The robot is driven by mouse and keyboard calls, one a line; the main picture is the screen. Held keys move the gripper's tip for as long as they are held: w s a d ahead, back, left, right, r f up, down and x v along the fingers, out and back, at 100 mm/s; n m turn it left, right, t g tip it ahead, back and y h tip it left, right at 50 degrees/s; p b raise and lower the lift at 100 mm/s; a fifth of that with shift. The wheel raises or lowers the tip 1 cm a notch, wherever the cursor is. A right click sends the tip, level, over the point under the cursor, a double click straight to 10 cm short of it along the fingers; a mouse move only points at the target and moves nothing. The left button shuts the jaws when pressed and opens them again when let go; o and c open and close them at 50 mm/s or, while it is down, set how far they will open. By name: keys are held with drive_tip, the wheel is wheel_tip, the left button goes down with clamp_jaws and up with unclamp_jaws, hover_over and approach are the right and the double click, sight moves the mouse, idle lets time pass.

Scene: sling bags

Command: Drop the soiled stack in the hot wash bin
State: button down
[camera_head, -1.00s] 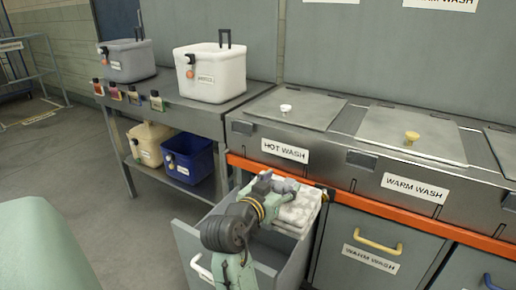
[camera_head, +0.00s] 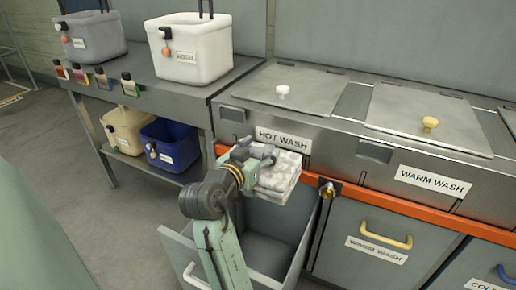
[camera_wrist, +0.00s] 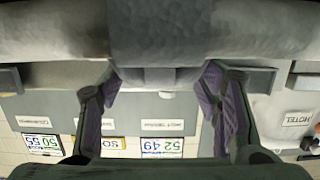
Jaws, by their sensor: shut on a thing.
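The soiled stack (camera_head: 280,178) is a folded grey-white, blotchy pile. My gripper (camera_head: 257,153) is shut on its near edge and holds it over the back part of the open hot wash bin (camera_head: 272,245). The bin is a grey pull-out drawer with a white handle, under the HOT WASH sign (camera_head: 283,140). The visible part of its inside looks empty; my arm and the stack hide the rest. In the wrist view, the fingers of my gripper (camera_wrist: 160,75) flank a grey fabric edge (camera_wrist: 160,35) across the top.
An orange rail (camera_head: 370,195) runs behind the stack, with a brass knob (camera_head: 327,190) at its right. The shut warm wash drawer (camera_head: 370,238) is on the right. A steel table (camera_head: 205,88) at left carries a white cooler (camera_head: 190,48), a grey cooler (camera_head: 92,38) and small bottles.

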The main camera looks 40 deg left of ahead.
drive_tip(key=shift+f+b, duration=2.3)
drive_tip(key=shift+f, duration=0.45)
drive_tip(key=c, duration=0.8)
unclamp_jaws()
drive_tip(key=o, duration=0.3)
drive_tip(key=shift+o, duration=0.2)
drive_tip(key=shift+f, duration=0.1)
drive_tip(key=v, duration=1.2)
